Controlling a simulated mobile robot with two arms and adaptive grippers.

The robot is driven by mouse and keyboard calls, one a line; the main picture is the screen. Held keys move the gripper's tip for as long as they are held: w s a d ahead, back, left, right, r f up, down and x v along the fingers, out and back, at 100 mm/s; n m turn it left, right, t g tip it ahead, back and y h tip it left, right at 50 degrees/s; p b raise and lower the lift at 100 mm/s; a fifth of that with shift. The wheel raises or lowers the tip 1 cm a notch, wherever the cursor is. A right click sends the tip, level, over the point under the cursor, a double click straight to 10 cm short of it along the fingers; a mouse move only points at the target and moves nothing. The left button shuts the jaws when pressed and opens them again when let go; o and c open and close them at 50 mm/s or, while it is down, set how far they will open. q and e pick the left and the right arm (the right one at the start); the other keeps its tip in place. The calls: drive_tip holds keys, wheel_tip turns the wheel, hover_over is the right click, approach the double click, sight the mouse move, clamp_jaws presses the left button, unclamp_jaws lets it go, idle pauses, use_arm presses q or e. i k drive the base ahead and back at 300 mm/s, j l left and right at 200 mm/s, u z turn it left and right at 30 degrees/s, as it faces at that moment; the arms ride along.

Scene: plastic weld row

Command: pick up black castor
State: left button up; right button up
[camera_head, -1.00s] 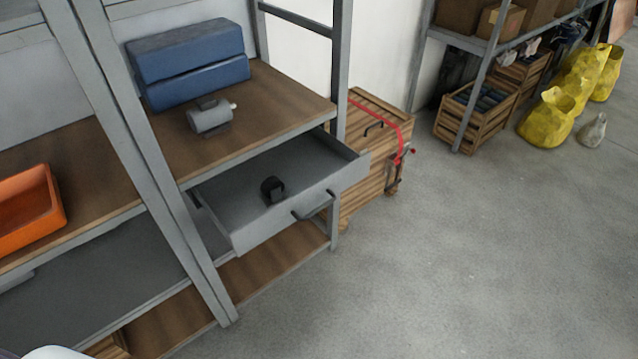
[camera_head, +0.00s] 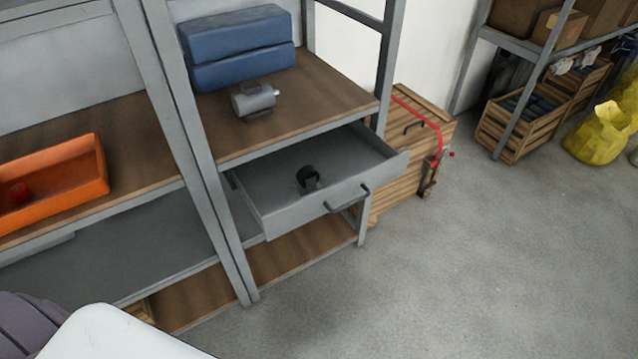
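The black castor (camera_head: 308,178) lies in the open grey drawer (camera_head: 320,206) of the shelving unit, near the drawer's front wall. It is small, dark and rounded, and its finer detail is too small to tell. Neither of my grippers shows in the head view. A white rounded part and a dark ribbed part at the bottom left look like my own body. Nothing touches or covers the castor.
A grey motor-like part (camera_head: 254,100) and blue cases (camera_head: 238,52) stand on the wooden shelf above the drawer. An orange bin (camera_head: 82,190) with a red item sits at left. A wooden crate (camera_head: 392,178) stands beside the drawer. The concrete floor (camera_head: 450,270) in front is clear.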

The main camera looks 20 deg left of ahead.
sight(308, 177)
drive_tip(key=i+j, duration=0.1)
drive_tip(key=j, duration=0.3)
drive_tip(key=i+j, duration=0.1)
drive_tip(key=j, duration=0.3)
drive_tip(key=i+j, duration=0.15)
drive_tip(key=j, duration=0.2)
